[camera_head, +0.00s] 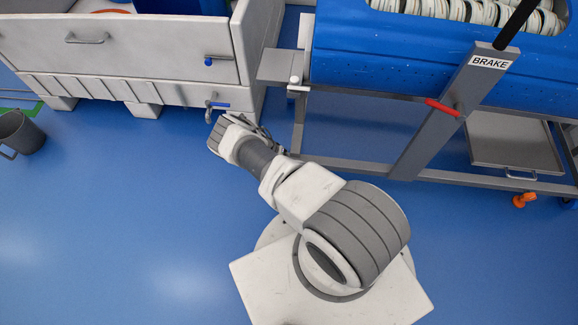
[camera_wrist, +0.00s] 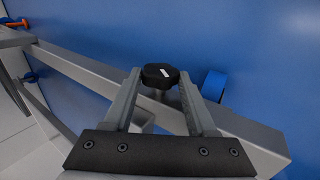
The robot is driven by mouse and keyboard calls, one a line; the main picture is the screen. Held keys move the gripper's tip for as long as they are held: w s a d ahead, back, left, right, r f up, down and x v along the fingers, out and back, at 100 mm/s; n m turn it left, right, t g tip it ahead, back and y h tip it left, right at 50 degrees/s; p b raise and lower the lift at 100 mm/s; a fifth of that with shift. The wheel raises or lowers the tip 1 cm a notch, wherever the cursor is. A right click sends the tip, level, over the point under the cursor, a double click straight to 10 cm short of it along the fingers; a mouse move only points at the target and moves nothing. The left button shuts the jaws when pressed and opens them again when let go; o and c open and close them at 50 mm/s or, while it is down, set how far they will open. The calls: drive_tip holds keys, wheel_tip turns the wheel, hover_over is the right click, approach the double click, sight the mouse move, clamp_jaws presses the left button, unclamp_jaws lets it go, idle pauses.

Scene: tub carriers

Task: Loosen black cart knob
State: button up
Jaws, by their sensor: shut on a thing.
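The black cart knob (camera_wrist: 156,80) shows in the wrist view as a dark round-cornered cap with a small white mark. It sits at a grey metal bar of the cart frame (camera_wrist: 85,70). My gripper (camera_wrist: 160,77) has one finger on each side of the knob and is shut on it. In the head view my gripper (camera_head: 262,132) is by the left end of the cart frame (camera_head: 345,170), partly hidden by my own wrist. I cannot make out the knob in that view. How far it is turned cannot be told.
The cart carries a blue tub (camera_head: 400,55) and a BRAKE post with a red handle (camera_head: 442,107). A white bin (camera_head: 130,60) stands close on the left. A grey bucket (camera_head: 20,133) is at far left. The blue floor is clear at lower left.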

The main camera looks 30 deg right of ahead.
drive_tip(key=shift+g+h, duration=0.3)
drive_tip(key=shift+h, duration=0.1)
idle(0.4)
drive_tip(key=o, duration=1.4)
drive_tip(key=shift+a, duration=0.1)
drive_tip(key=p+v, duration=0.4)
drive_tip(key=v, duration=1.3)
drive_tip(key=shift+r, duration=0.15)
